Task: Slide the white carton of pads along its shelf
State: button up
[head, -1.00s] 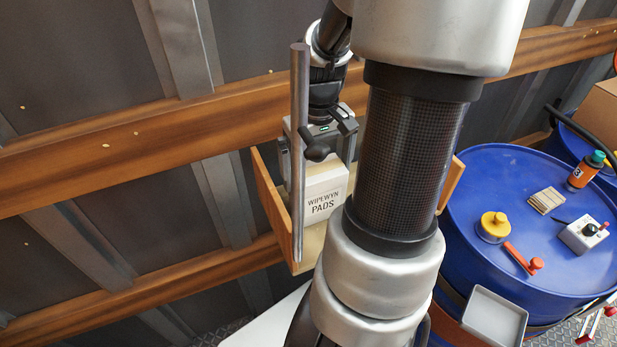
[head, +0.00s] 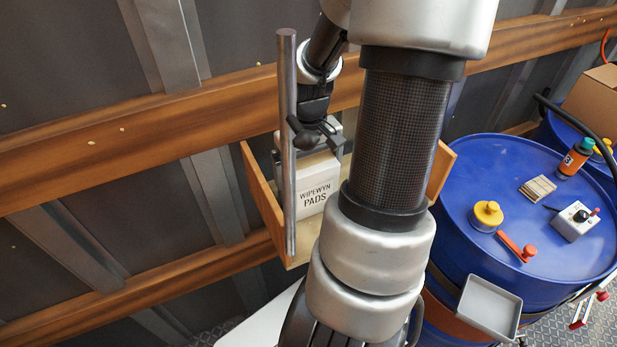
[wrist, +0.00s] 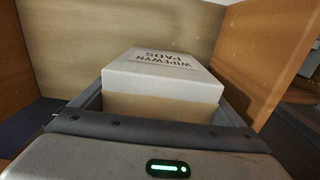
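The white carton of pads (head: 318,184), marked "WIPEWYN PADS", stands on a wooden shelf (head: 299,246) with side boards. My arm hides the shelf's right part in the head view. My gripper (head: 311,152) is at the carton's back, reaching down toward it. In the wrist view the carton (wrist: 162,75) sits between the two grey fingers of my gripper (wrist: 160,97), one on each side. The fingers are wide apart. Little gap shows beside the carton, and the fingertips' contact with it is hidden.
A grey upright post (head: 288,140) stands at the shelf's front left, close to my gripper. The shelf's left board (head: 262,196) and right board (head: 441,172) bound it. A blue drum (head: 525,255) with small items stands at the right. Wooden rails (head: 120,160) cross the wall.

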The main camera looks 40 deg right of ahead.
jog(key=shift+a, duration=1.2)
jog(key=o, duration=1)
jog(key=shift+a, duration=0.1)
